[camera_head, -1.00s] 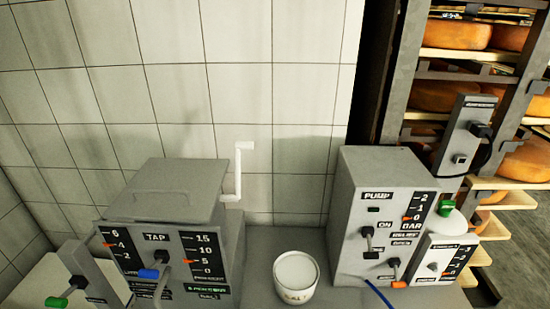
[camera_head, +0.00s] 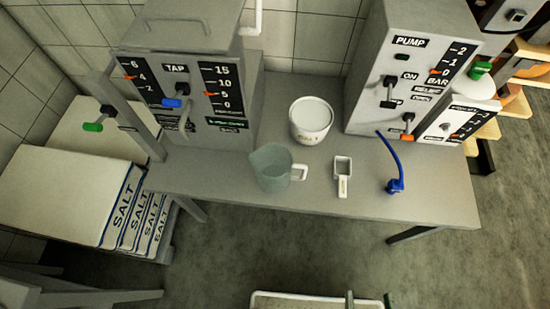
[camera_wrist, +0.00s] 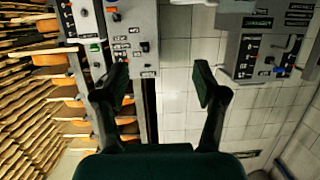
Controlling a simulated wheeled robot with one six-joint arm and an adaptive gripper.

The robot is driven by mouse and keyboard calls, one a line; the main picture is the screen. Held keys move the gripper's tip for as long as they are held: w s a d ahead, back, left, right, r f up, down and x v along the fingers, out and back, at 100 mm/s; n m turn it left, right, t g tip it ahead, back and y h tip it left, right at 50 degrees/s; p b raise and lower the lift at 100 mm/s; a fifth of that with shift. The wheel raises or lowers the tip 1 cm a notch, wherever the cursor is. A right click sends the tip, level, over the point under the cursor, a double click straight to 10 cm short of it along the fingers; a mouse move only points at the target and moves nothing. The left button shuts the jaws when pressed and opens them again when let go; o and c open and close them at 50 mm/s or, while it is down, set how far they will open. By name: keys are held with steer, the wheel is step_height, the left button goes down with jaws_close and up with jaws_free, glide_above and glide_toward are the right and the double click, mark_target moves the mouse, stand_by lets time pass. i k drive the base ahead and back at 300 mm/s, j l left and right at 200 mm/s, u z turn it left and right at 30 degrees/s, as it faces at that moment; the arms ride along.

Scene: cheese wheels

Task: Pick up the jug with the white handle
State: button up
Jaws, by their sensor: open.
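The jug with the white handle (camera_head: 270,168) stands upright near the front edge of the grey table (camera_head: 420,205) in the head view. It is translucent grey-green, and its white handle points right. My gripper (camera_wrist: 160,85) shows in the wrist view with its two dark fingers spread apart and nothing between them. The wrist view faces the tiled wall and the machines, and the jug does not show there. My gripper is out of the head view, so its distance from the jug cannot be told.
A white tub (camera_head: 311,121) stands behind the jug. A white-handled scoop (camera_head: 342,178) and a blue hose end (camera_head: 394,186) lie to the right. The TAP box (camera_head: 185,75) and PUMP box (camera_head: 410,75) flank the table. Salt sacks (camera_head: 70,190) are stacked at left.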

mark_target(279, 171)
steer(key=l+u, duration=0.15)
steer(key=u, duration=1.2)
steer(key=k+u, duration=0.2)
steer(key=k, duration=0.75)
